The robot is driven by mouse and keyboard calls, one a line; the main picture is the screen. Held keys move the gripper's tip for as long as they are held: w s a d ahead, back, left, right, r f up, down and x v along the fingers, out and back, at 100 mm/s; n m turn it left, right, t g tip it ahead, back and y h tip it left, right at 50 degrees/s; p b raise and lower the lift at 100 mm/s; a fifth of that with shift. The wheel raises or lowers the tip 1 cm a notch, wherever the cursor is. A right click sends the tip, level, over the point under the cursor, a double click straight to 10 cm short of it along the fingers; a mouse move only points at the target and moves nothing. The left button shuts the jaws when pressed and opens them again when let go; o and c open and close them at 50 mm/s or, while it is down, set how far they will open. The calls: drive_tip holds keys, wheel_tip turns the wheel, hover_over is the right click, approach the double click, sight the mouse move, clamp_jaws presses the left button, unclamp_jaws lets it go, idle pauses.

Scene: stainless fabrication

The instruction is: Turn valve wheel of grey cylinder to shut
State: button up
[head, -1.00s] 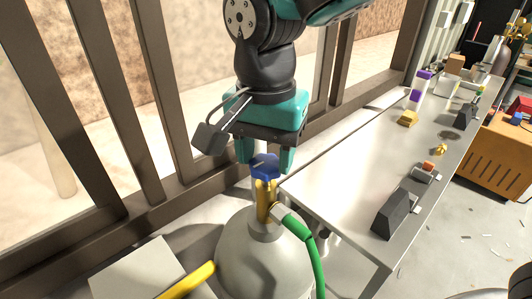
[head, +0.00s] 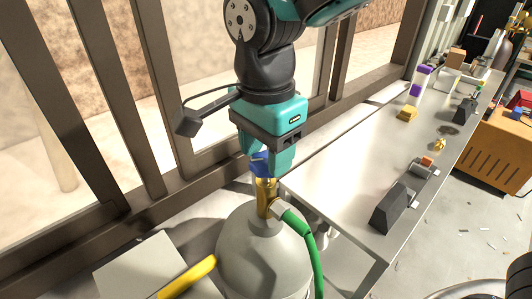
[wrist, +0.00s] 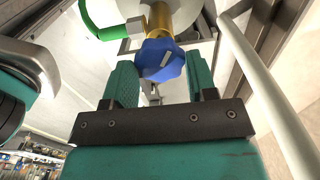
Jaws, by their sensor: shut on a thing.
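The grey cylinder (head: 262,250) stands upright in front of the frame in the head view. Its brass valve (head: 265,195) rises from the top and carries a blue valve wheel (head: 258,163). My gripper (head: 266,160) points down over the valve, with its teal fingers shut on opposite sides of the wheel. One finger partly hides the wheel in the head view. In the wrist view the lobed wheel (wrist: 161,61), with a pale mark, sits between the two fingers, and the brass stem (wrist: 160,18) is behind it.
A green hose (head: 312,245) leaves the valve's side fitting and curves down. A yellow bar (head: 187,277) lies at lower left. A steel table (head: 345,185) with blocks and fixtures stands close on the right. Brown frame posts (head: 130,110) stand behind.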

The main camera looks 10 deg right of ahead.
drive_tip(key=m, duration=0.3)
drive_tip(key=shift+m+p, duration=0.35)
drive_tip(key=shift+m, duration=0.05)
drive_tip(key=shift+r+m+p, duration=0.1)
drive_tip(key=shift+m+p, duration=0.3)
drive_tip(key=shift+m, duration=1.9)
drive_tip(key=m+p, duration=0.1)
drive_tip(key=m, duration=0.2)
drive_tip(key=o, duration=1)
drive_tip(key=shift+c, duration=0.2)
